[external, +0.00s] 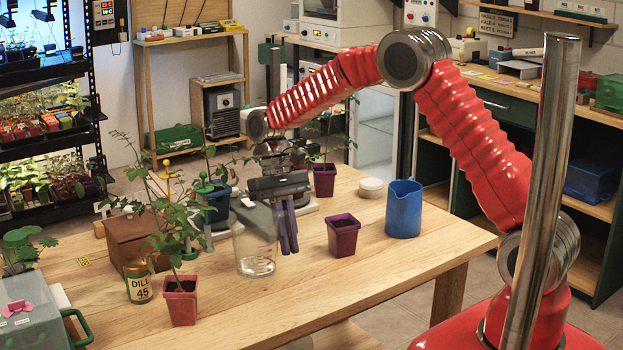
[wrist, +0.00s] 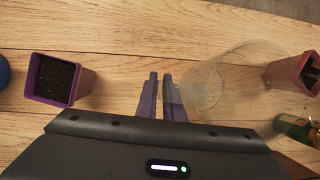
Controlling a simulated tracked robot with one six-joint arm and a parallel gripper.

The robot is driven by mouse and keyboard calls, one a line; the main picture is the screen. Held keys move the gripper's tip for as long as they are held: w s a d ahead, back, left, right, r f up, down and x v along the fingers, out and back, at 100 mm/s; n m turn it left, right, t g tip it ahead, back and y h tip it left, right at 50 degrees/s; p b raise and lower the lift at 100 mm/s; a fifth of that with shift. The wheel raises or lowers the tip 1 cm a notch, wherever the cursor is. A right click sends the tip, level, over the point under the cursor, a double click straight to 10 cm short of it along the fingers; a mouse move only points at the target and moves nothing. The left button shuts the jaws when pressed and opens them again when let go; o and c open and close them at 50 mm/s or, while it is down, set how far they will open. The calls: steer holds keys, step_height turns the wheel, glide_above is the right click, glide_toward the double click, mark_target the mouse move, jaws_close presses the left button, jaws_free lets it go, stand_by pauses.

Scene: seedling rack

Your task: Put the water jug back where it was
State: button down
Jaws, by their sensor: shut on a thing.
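The water jug (external: 254,246) is clear glass with a little water at its bottom. It is upright over the front middle of the table, and I cannot tell whether its base touches the wood. My gripper (external: 288,240) hangs at its right side with purple fingers pointing down, shut on the jug, seemingly at its handle. In the wrist view the fingers (wrist: 160,98) are close together and the glass jug (wrist: 203,88) lies just right of them. The handle itself is hard to make out.
A purple pot of soil (external: 343,234) and a blue pitcher (external: 404,210) stand to the right. A red pot with a seedling (external: 180,300), a DILL 45 jar (external: 138,281) and a brown box (external: 128,240) stand left. The front right of the table (external: 400,262) is bare.

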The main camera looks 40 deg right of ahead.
steer(key=shift+f, duration=1.45)
steer(key=c, duration=1.9)
jaws_free()
steer(key=shift+f, duration=0.1)
steer(key=v, duration=0.7)
steer(key=shift+r, duration=0.4)
steer(key=shift+w, duration=0.1)
